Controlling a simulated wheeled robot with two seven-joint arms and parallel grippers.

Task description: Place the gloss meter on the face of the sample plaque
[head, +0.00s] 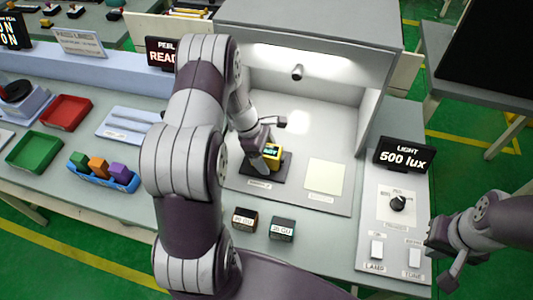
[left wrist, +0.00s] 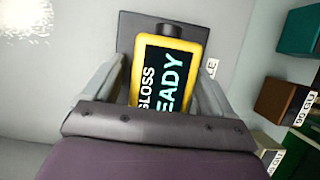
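The gloss meter (head: 272,153) is a small yellow block. In the left wrist view, its black display (left wrist: 166,78) reads GLOSS READY. It is over a dark square plate (head: 254,170) on the light booth's floor; I cannot tell whether it touches it. The plate also shows in the left wrist view (left wrist: 128,28), with a partly hidden label beside it. My left gripper (left wrist: 163,85) has its fingers on either side of the meter; whether they press on it is unclear. A pale yellow plaque (head: 325,175) lies to the right. My right gripper (head: 443,262) is open and empty.
The booth (head: 365,105) has walls around its back and sides. Two small labelled blocks, one brown (head: 244,219) and one dark green (head: 282,229), stand before it. A switch panel (head: 383,222) is near my right gripper. A blue tray (head: 125,185) of blocks is at left.

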